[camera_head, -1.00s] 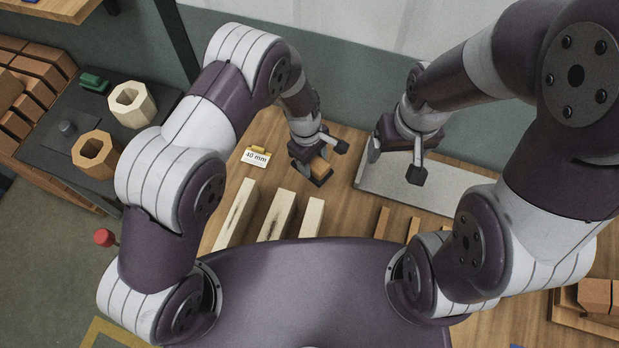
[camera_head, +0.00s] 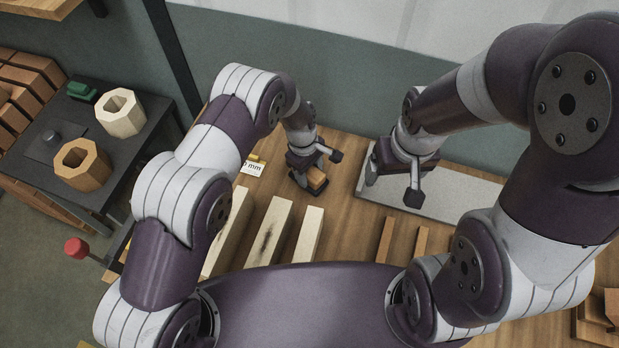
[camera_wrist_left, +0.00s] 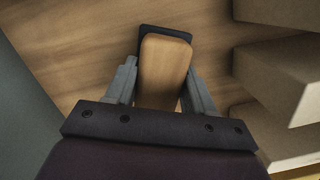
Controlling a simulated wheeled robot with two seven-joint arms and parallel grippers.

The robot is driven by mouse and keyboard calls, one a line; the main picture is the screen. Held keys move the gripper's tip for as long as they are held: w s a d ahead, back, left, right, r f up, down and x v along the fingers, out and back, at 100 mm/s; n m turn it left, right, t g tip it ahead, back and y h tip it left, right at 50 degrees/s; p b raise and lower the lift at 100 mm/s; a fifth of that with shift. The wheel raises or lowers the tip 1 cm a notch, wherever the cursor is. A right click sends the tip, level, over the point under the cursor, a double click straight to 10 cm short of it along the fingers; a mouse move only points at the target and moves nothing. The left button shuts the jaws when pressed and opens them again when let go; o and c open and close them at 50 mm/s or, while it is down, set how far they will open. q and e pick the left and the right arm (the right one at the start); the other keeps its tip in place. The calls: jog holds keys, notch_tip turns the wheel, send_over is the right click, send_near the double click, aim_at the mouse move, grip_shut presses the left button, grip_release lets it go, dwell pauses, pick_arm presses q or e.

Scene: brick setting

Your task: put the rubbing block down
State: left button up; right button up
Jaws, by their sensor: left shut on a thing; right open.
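The rubbing block (camera_head: 317,181) is a light wooden block with a dark base. My left gripper (camera_head: 312,178) is shut on it, low over the wooden bench top. In the left wrist view the rubbing block (camera_wrist_left: 165,62) sits between the two grey fingers, its dark base (camera_wrist_left: 150,29) showing past its far end. I cannot tell whether the base touches the bench. My right gripper (camera_head: 392,187) is open and empty, above the near edge of a pale grey slab.
Several pale wooden bars (camera_head: 268,232) lie just in front of the left gripper. A "mm" card (camera_head: 253,167) stands to its left. The grey slab (camera_head: 455,187) lies to the right, with thin brown strips (camera_head: 420,243) before it. A dark side table (camera_head: 40,150) holds hollow blocks.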

pick_arm(q)
notch_tip(320, 180, down, 2)
jog(key=shift+f+b, duration=0.15)
jog(key=shift+b, duration=0.2)
jog(key=shift+w, duration=0.1)
jog(key=shift+f, duration=0.1)
jog(key=o, duration=1.1)
pick_arm(e)
jog(key=shift+f, duration=0.85)
